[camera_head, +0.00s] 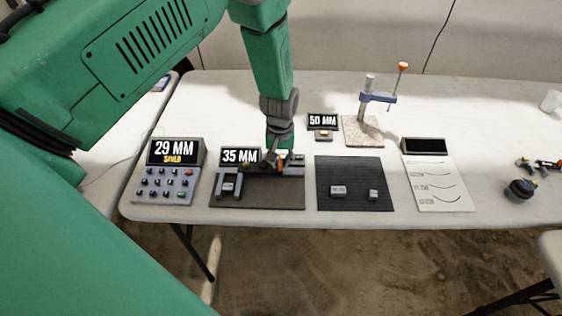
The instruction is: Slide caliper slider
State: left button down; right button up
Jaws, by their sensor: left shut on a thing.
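The caliper station (272,194) is a dark plate with a grey rail along its back, on the left half of the white table. Its display (240,157) reads 35 MM. A grey jaw block (229,186) stands at its left end. My left gripper (272,162) points down at the rail near the middle of the station and is shut on the caliper slider. The fingers and the wrist hide most of the slider. My right gripper is not in view.
A keypad box (167,184) reading 29 MM stands left. Right are a small 50 MM display (322,121), a gauge stand (371,105), a dark mat (352,172) with small blocks, and a paper sheet (436,183). Small tools lie at the table's far right.

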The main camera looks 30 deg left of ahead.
aim_at(293, 173)
pick_arm(q)
jog(key=shift+w+d+f+b, duration=0.1)
jog(key=shift+w+d+b, duration=0.15)
jog(key=shift+d, duration=0.45)
jog(key=shift+w+d+f+b, duration=0.15)
jog(key=shift+w+d, duration=0.1)
jog(key=shift+d, duration=0.45)
jog(key=shift+d+r, duration=0.15)
jog(key=shift+d, duration=0.25)
jog(key=c, duration=1.8)
grip_release()
jog(key=shift+d, duration=0.1)
jog(key=shift+c, duration=0.2)
jog(key=shift+r, duration=0.2)
jog(key=shift+w+r, duration=0.15)
jog(key=shift+r, duration=0.1)
notch_tip(293, 173, up, 12)
jog(key=shift+f, duration=0.25)
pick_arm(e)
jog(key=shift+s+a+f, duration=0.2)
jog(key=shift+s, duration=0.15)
pick_arm(q)
jog(key=shift+f, duration=0.1)
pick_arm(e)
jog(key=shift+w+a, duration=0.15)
